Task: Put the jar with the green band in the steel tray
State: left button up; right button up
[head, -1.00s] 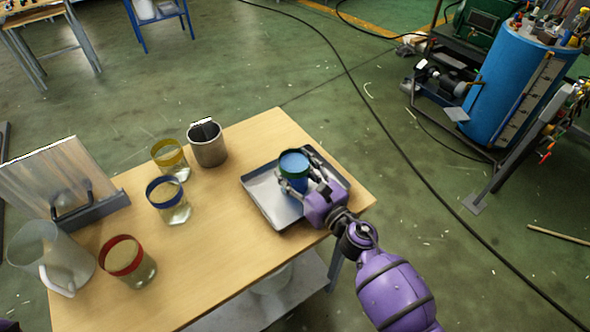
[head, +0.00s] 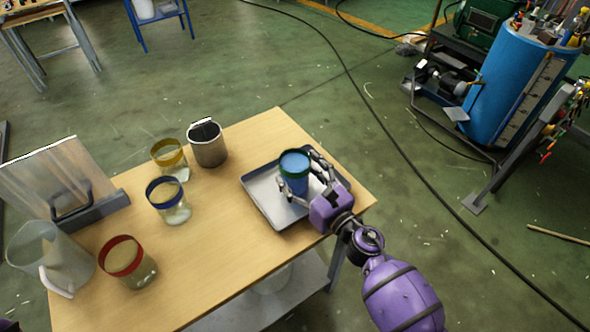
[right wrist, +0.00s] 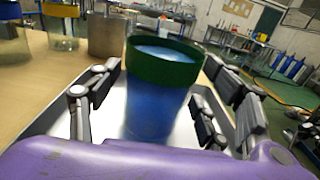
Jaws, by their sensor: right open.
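The jar with the green band (head: 294,172) holds blue contents and stands upright in the steel tray (head: 262,196) on the wooden table. The jar also shows large in the right wrist view (right wrist: 158,95), with the tray's floor (right wrist: 112,118) around it. My right gripper (head: 301,178) is open, its fingers spread on either side of the jar, with gaps between fingers and glass. The jar's lower part is partly hidden by the fingers in the head view. My left gripper is not in view.
Jars with yellow (head: 169,158), blue (head: 168,201) and red (head: 129,262) bands stand left on the table. A metal cup (head: 207,147) is at the back, a clear pitcher (head: 48,255) and an upright panel (head: 62,180) at far left. The table middle is clear.

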jog(key=b+v, duration=0.1)
jog(key=v, duration=0.8)
jog(key=shift+s+d+f, duration=0.2)
jog(key=shift+s, duration=0.1)
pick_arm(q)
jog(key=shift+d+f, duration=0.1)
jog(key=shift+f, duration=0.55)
pick_arm(e)
jog(key=shift+s+d+r, duration=0.15)
jog(key=shift+s, duration=0.05)
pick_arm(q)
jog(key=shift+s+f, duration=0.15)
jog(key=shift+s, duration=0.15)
